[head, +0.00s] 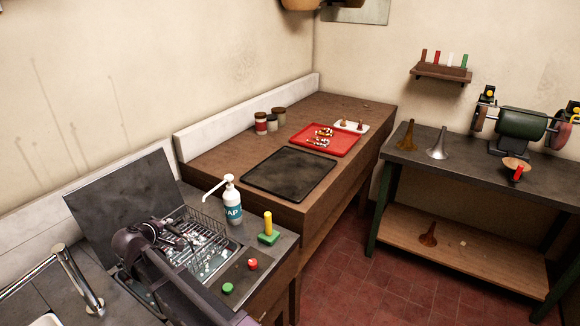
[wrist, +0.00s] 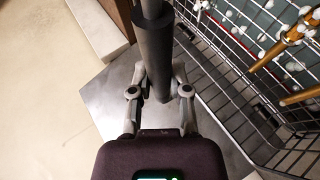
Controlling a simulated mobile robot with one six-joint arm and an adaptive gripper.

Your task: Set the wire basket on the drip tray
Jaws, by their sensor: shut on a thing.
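The wire basket (head: 205,232) is at the lower left in the head view, at the opened tank, with brass-coloured pieces and white blobs in it. Its wire wall (wrist: 222,84) fills the right of the wrist view. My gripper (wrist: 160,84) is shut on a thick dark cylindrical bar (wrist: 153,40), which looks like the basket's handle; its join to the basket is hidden. In the head view my gripper (head: 160,234) and arm cover the basket's left side. I cannot tell whether the basket is raised. The black drip tray (head: 290,173) lies flat and empty on the wooden counter.
A raised dark lid (head: 120,204) stands behind the basket. A soap bottle (head: 231,205) and a green block with a yellow post (head: 268,232) stand between basket and tray. A red tray (head: 326,139) with small parts lies beyond the drip tray, near several jars (head: 272,122).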

